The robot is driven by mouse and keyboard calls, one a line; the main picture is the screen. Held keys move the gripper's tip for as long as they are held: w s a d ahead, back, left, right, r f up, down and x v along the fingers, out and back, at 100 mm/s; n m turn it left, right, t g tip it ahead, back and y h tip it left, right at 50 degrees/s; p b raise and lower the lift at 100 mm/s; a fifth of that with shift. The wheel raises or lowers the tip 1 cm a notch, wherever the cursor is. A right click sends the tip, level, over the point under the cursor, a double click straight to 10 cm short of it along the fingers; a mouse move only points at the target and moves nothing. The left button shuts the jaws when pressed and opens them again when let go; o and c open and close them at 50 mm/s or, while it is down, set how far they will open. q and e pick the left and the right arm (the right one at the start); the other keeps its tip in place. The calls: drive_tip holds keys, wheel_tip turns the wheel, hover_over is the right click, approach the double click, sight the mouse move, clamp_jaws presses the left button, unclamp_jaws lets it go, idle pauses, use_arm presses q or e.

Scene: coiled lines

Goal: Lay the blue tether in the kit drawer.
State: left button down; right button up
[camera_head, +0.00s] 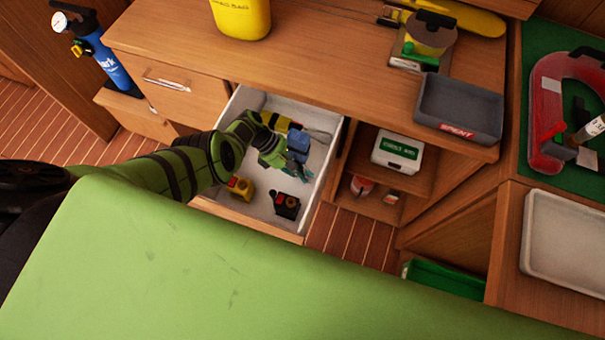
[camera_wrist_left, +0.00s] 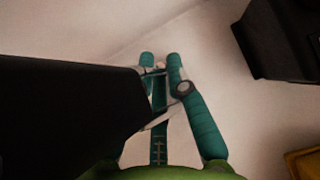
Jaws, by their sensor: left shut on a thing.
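The kit drawer (camera_head: 236,108) is pulled open, with a pale inside. My left arm reaches into it from the left in the head view. My left gripper (camera_head: 299,173) points down inside the drawer, its teal fingers low over the floor. In the wrist view the teal fingers (camera_wrist_left: 168,90) are close together over the pale floor, and a large dark shape covers the left side. My right gripper is not in view.
The drawer also holds a yellow item (camera_head: 240,188), a black item with a red top (camera_head: 286,206) and a yellow-black item (camera_head: 275,121). Open shelves lie to the right.

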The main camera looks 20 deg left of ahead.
use_arm(q)
drive_tip(key=shift+w+r, duration=0.1)
drive_tip(key=shift+f, duration=0.25)
drive_tip(key=c, duration=1.2)
unclamp_jaws()
drive_tip(key=shift+c, duration=0.2)
drive_tip(key=shift+r, duration=0.1)
drive_tip(key=shift+r, duration=0.25)
drive_tip(key=p+v, duration=0.3)
drive_tip(key=v, duration=0.3)
drive_tip(key=shift+a+r+p, duration=0.2)
drive_tip(key=shift+a+p, duration=0.05)
drive_tip(key=shift+p, duration=0.05)
drive_tip(key=shift+a+r, duration=0.25)
drive_tip(key=shift+a, duration=0.05)
